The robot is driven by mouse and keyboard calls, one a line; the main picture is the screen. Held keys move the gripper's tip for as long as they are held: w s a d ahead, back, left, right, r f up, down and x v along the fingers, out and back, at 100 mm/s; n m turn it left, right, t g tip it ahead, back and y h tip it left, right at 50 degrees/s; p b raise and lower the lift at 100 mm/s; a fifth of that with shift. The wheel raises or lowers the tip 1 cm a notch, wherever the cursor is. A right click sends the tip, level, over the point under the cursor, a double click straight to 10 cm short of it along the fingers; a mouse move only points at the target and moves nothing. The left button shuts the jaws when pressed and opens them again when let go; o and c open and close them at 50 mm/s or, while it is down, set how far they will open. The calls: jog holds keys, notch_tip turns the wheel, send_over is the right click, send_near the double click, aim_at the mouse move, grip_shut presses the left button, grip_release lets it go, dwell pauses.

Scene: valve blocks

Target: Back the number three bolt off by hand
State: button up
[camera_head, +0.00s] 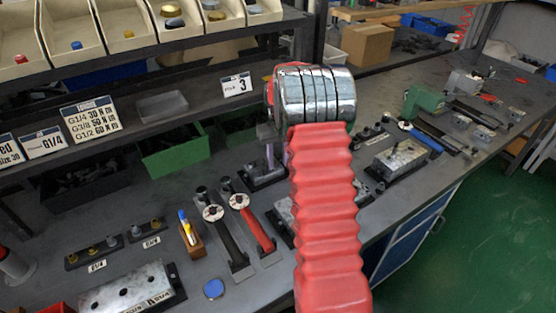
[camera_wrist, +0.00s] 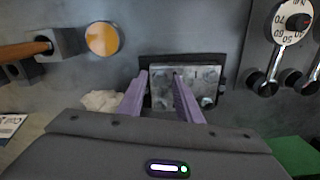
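A metal valve block (camera_wrist: 188,93) in a dark fixture lies under my gripper in the wrist view. Several round bolt or port details show on its top, small and blurred. I cannot tell which one is the number three bolt. My gripper (camera_wrist: 160,74) has its two purple fingers apart. The left finger reaches over the block's left edge and the right finger over its middle. I see nothing held between them and cannot tell if they touch the block. In the head view my arm hides much of the block and gripper. A sign marked 3 (camera_head: 236,84) stands on the shelf edge behind.
Two dial torque wrenches, one black (camera_head: 228,243) and one red (camera_head: 257,228), lie left of my arm. A green bin (camera_head: 174,153) stands under the shelf. A larger metal block (camera_head: 129,292) is at the front left, near a blue disc (camera_head: 213,288). More tools lie right.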

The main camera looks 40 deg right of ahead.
jog(key=shift+m, duration=0.3)
jog(key=shift+s, duration=0.1)
dwell(0.4)
grip_shut()
